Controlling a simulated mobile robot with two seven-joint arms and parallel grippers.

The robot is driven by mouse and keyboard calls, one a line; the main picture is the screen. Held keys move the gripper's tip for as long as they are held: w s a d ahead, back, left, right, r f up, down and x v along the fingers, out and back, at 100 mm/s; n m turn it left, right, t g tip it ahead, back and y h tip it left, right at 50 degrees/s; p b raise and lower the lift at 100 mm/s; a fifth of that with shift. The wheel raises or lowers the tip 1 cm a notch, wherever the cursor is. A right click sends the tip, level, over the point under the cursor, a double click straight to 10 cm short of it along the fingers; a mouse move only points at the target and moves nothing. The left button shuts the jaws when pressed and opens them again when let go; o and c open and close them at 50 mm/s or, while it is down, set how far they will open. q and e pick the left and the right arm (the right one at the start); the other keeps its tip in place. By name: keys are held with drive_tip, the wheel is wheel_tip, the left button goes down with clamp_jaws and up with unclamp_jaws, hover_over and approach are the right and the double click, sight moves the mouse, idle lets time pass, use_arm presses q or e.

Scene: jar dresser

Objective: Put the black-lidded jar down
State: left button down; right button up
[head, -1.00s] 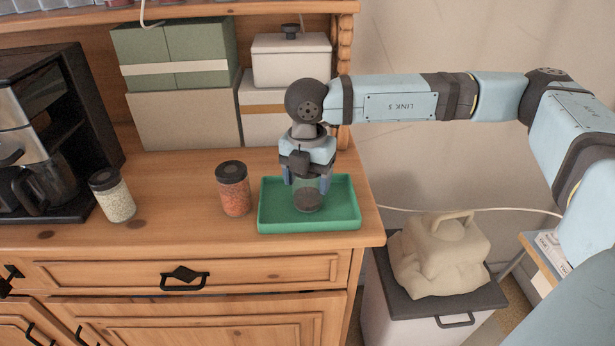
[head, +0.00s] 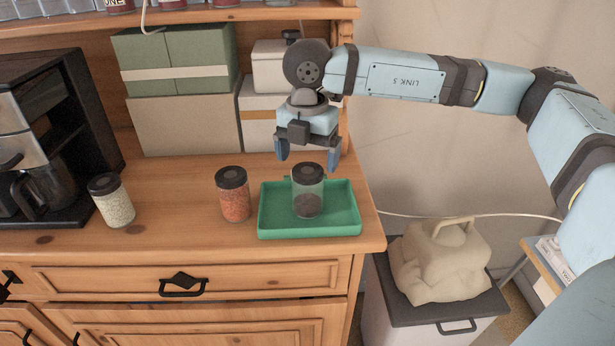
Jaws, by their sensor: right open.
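A black-lidded jar (head: 308,192) with dark contents low inside it stands upright in the green tray (head: 272,228) on the dresser top. My right gripper (head: 308,160) is open and empty above and slightly behind the jar's lid, with its blue fingers apart. Two other black-lidded jars stand on the wood to the left: one with orange-red contents (head: 234,196) just left of the tray, and one with pale contents (head: 113,203) farther left. My left gripper is not in view.
A coffee machine (head: 50,140) stands at the left. Green boxes (head: 175,55), a beige box (head: 185,122) and a white lidded box (head: 270,65) are stacked at the back. Bare wood lies between the two left jars. A bin (head: 400,320) with a beige bag (head: 440,262) stands right of the dresser.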

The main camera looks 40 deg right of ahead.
wheel_tip(320, 180, up, 4)
drive_tip(key=shift+r, duration=0.6)
